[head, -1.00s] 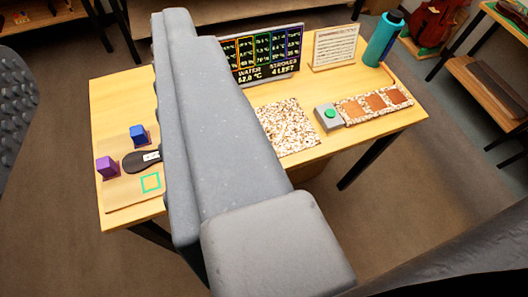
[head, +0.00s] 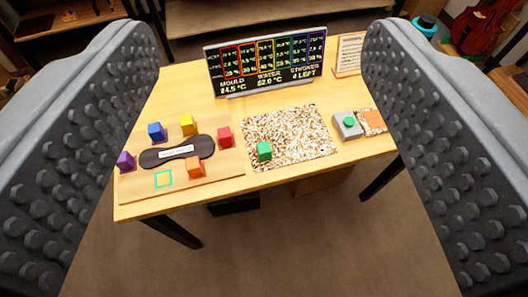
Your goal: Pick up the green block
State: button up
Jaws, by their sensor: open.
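The green block (head: 264,151) sits on the speckled mat (head: 300,122), near its left front corner, on the wooden table. It is fully in view and apart from the other blocks. My gripper (head: 262,110) is open, with one studded finger at each side of the picture. The fingers frame the table from nearer the camera, and nothing is between them in the foreground.
Purple (head: 125,161), blue (head: 157,132), yellow (head: 188,125), red (head: 224,136) and orange (head: 194,167) blocks surround a dark labelled piece (head: 165,154) on a board at left. A display (head: 268,62) stands behind. A grey box with a green button (head: 348,125) is at right.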

aim_at(263, 150)
jog(key=k, duration=1.3)
jog(key=z, duration=0.55)
jog(key=i, duration=2.1)
jog(key=u, duration=0.5)
